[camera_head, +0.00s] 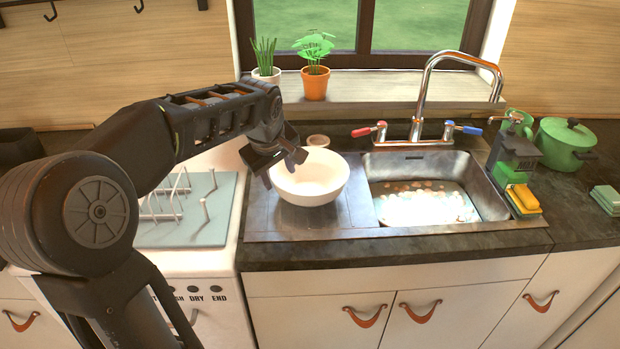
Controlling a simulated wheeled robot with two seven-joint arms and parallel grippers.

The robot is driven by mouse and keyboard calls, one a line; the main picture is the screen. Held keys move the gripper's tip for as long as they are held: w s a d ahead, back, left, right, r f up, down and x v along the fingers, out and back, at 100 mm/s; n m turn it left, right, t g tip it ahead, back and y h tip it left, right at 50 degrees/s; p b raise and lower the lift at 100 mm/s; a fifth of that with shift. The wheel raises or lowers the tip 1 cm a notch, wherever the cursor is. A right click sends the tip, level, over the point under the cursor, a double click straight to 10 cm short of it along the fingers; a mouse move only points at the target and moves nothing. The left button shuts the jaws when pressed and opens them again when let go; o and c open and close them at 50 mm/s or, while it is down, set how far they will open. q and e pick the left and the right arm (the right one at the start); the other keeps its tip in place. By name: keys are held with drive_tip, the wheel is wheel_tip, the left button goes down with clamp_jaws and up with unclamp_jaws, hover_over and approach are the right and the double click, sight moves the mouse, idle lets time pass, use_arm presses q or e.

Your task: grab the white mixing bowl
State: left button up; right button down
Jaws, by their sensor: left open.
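The white mixing bowl (312,184) stands upright on the metal drainboard to the left of the sink. It looks empty. My left gripper (282,164) is at the bowl's upper left rim, with its fingers open around or just above that edge. I cannot tell whether a finger touches the bowl. The gripper hides part of the left rim. My right gripper is not in view.
The sink (430,190) and its tall faucet (420,110) are right of the bowl. A small round cup (318,141) sits behind it. A dish rack (175,205) is at left, and a green pot (562,145) at far right. Potted plants (314,84) line the sill.

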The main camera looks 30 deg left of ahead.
sight(281, 184)
use_arm(q)
drive_tip(key=shift+x, duration=1.45)
drive_tip(key=shift+w+a+f+p, duration=0.1)
drive_tip(key=shift+f+p, duration=0.2)
drive_tip(key=shift+p, duration=0.15)
drive_tip(key=p+x, duration=0.1)
drive_tip(key=x, duration=0.2)
drive_tip(key=shift+w+a+f, duration=0.1)
drive_tip(key=shift+a+f, duration=0.05)
drive_tip(key=shift+f, duration=0.05)
drive_tip(key=shift+w+a+f, duration=0.1)
drive_tip(key=shift+w+f, duration=0.1)
drive_tip(key=shift+f, duration=0.25)
drive_tip(key=shift+c, duration=0.3)
clamp_jaws()
drive_tip(key=shift+r, duration=0.1)
